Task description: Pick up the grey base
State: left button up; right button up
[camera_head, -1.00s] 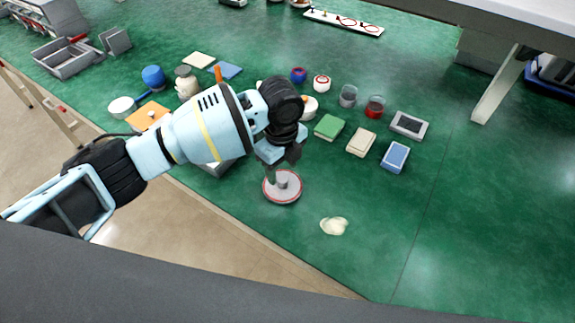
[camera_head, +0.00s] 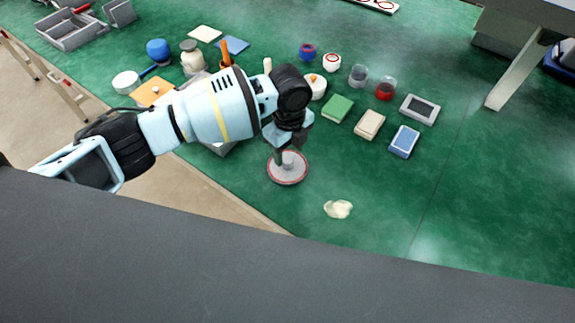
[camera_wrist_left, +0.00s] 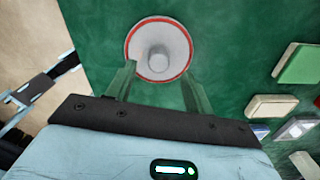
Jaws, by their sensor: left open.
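The grey base (camera_head: 287,174) is a round grey disc with a red rim and a short grey knob in its middle. It lies flat on the green surface and also shows at the top of the left wrist view (camera_wrist_left: 143,55). My left gripper (camera_head: 288,147) is above the base, pointing down, and partly overlaps its far edge in the head view. In the left wrist view the two fingers (camera_wrist_left: 158,88) are apart with nothing between them, and the knob sits ahead of the gap. I cannot tell whether the fingers touch the base. My right gripper is not in view.
A crumpled pale lump (camera_head: 338,209) lies to the right of the base. A green block (camera_head: 338,108), a beige block (camera_head: 370,124) and a blue block (camera_head: 404,141) lie farther back right. The surface edge runs close on the left. The front right is clear.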

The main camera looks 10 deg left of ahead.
aim_at(288, 160)
pick_arm(q)
jog(key=shift+s+f, duration=0.1)
jog(key=shift+f, duration=1.8)
jog(key=shift+r, duration=0.1)
jog(key=c, duration=1.1)
